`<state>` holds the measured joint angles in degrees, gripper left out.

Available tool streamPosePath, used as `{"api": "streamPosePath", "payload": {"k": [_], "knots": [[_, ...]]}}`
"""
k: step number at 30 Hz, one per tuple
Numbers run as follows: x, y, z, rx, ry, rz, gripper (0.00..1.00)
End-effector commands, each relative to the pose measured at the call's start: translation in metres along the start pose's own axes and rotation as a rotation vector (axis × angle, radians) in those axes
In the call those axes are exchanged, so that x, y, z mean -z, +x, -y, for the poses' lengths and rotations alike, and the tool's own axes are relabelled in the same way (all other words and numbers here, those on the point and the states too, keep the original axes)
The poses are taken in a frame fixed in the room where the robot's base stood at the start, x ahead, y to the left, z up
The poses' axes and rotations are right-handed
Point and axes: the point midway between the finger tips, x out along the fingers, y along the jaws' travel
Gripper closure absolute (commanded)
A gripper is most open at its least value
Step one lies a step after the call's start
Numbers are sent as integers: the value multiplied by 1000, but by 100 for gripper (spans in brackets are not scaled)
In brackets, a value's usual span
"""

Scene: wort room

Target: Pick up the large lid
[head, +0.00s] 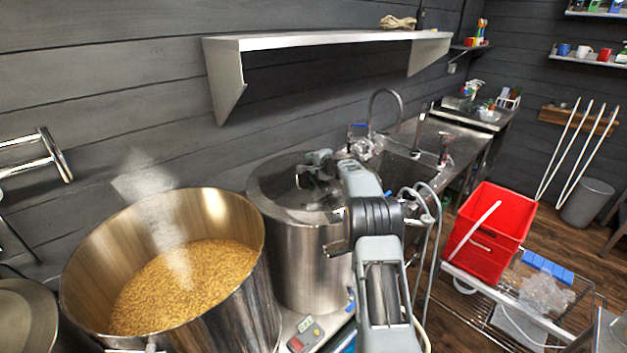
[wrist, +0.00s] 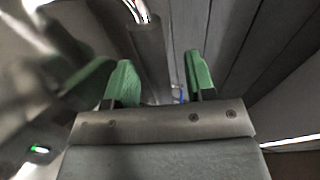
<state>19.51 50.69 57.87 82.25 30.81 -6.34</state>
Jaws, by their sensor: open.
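The large lid (head: 275,194) appears as a round steel cover on top of the middle pot (head: 305,262) in the head view. My arm and gripper (head: 308,172) reach over it and hide part of its top. In the head view I cannot tell whether the gripper touches the lid or its handle. In the wrist view my gripper (wrist: 162,78) shows two green-padded fingers standing apart with nothing clearly held between them. The lid cannot be made out with certainty in the wrist view, where the left side is blurred.
A large open pot (head: 248,230) of steaming grain stands left of the lidded pot. A steel shelf (head: 330,41) juts from the wall above. A sink counter (head: 430,140) lies behind right. A red crate (head: 490,235) stands on a wire cart at right.

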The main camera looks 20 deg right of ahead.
Motion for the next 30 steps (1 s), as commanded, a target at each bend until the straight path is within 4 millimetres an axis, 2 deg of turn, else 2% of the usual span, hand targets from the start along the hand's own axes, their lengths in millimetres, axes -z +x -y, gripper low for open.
{"api": "streamPosePath", "payload": {"k": [2,17,30], "knots": [[0,0,0,0,0,0,52],[0,0,0,0,0,1,100],[0,0,0,-1,-5,1,100]]}}
